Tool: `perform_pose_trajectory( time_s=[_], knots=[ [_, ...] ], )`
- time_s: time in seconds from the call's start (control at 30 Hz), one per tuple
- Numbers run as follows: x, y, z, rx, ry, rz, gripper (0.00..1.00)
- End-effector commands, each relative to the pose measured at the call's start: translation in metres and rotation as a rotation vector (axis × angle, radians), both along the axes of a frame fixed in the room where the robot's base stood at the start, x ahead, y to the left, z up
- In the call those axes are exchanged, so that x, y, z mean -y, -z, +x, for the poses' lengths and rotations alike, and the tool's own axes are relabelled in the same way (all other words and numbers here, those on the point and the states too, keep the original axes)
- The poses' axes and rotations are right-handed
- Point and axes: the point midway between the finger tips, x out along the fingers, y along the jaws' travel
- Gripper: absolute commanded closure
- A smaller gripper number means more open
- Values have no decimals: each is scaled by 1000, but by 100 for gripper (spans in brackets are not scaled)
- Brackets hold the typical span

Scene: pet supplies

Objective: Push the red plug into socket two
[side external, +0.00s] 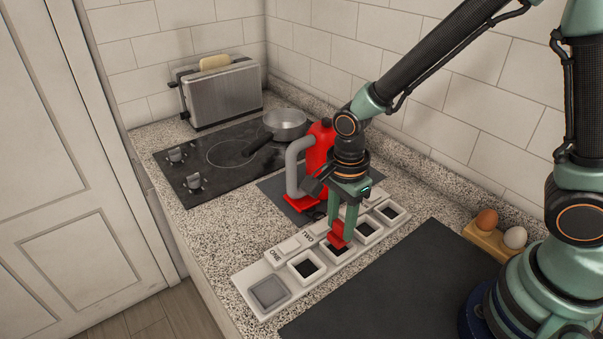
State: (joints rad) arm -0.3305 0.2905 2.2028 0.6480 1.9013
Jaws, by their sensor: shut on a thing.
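The red plug (338,236) is between the fingers of my gripper (342,220), which is shut on it. It is upright, at the dark opening of a white-framed socket (337,251) in the pale socket strip (247,280). I cannot tell whether its lower end is inside the opening or just above it. The strip carries the labels ONE and TWO along its back edge, next to a raised white piece (290,245). Which label belongs to which socket is not clear from this angle. Another open socket (307,268) is to the left.
A grey square (268,292) fills the strip's left end; more open sockets (367,230) lie right. A red appliance with a grey handle (299,165) stands close behind my gripper.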

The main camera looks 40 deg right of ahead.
Motion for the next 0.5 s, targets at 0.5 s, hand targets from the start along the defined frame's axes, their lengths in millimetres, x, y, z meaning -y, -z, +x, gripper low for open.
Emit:
perform_pose_trajectory(
  time_s=[0.5],
  knots=[
    [0,8,0,-1,0,0,100]
  ],
)
